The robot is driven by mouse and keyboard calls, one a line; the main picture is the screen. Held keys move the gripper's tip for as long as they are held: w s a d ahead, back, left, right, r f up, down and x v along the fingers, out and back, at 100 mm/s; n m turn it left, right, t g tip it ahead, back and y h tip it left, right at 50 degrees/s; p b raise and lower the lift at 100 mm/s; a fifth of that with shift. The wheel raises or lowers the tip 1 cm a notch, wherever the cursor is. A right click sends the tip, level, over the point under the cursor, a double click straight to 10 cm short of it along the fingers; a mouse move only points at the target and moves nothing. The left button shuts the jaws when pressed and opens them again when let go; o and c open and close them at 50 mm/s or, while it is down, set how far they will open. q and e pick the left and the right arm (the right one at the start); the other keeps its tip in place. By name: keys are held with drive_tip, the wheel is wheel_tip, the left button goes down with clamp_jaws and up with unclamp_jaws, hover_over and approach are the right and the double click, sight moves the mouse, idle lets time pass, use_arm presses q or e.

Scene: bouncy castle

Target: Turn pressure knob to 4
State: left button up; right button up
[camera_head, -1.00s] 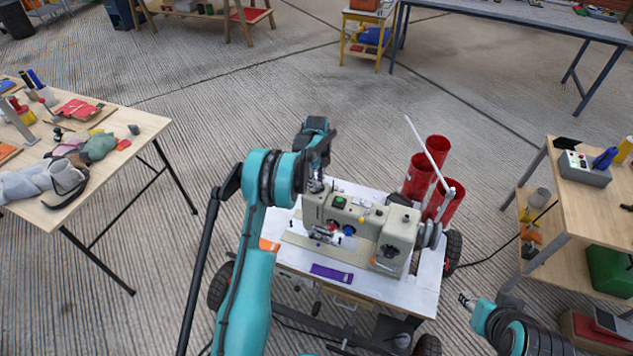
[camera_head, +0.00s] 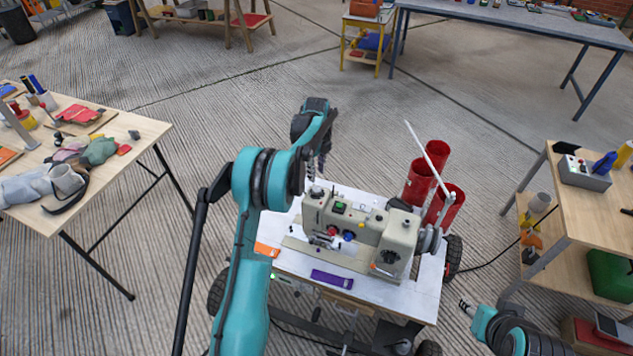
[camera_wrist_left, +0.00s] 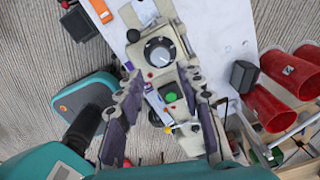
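The sewing machine (camera_head: 365,228) stands on a white table top. Its round dark knob (camera_head: 389,257) is on the right part of its body. In the left wrist view a dial with a pale scale (camera_wrist_left: 159,52) lies beyond my fingertips; the numbers are too small to read. My left gripper (camera_head: 318,172) hangs over the machine's left end, apart from the knob. The left wrist view shows this gripper (camera_wrist_left: 166,92) with its fingers spread and empty, a green button between them. My right gripper (camera_head: 467,307) is low at the right, away from the machine; its opening is unclear.
An orange patch (camera_head: 267,249) and a purple item (camera_head: 332,278) lie on the white top. Wooden tables stand left (camera_head: 140,128) and right (camera_head: 590,212). Open floor surrounds the machine's cart.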

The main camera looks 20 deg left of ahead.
use_arm(q)
drive_tip(key=shift+r, duration=1.95)
drive_tip(key=s+d+r+n+t, duration=0.2)
drive_tip(key=s+d+r+n, duration=0.3)
drive_tip(key=s+r, duration=0.3)
drive_tip(key=s+d+r+n+t, duration=0.2)
drive_tip(key=s+d+r+n, duration=0.3)
drive_tip(key=s+r, duration=0.2)
drive_tip(key=s+d+f+n+t, duration=0.1)
drive_tip(key=s+d+f+n, duration=0.1)
drive_tip(key=s+n, duration=0.3)
drive_tip(key=s+d+f+n+t, duration=0.2)
drive_tip(key=s+d+n, duration=0.2)
drive_tip(key=s, duration=1)
drive_tip(key=shift+s+f+n, duration=0.15)
drive_tip(key=shift+f+n, duration=0.05)
drive_tip(key=shift+n, duration=0.5)
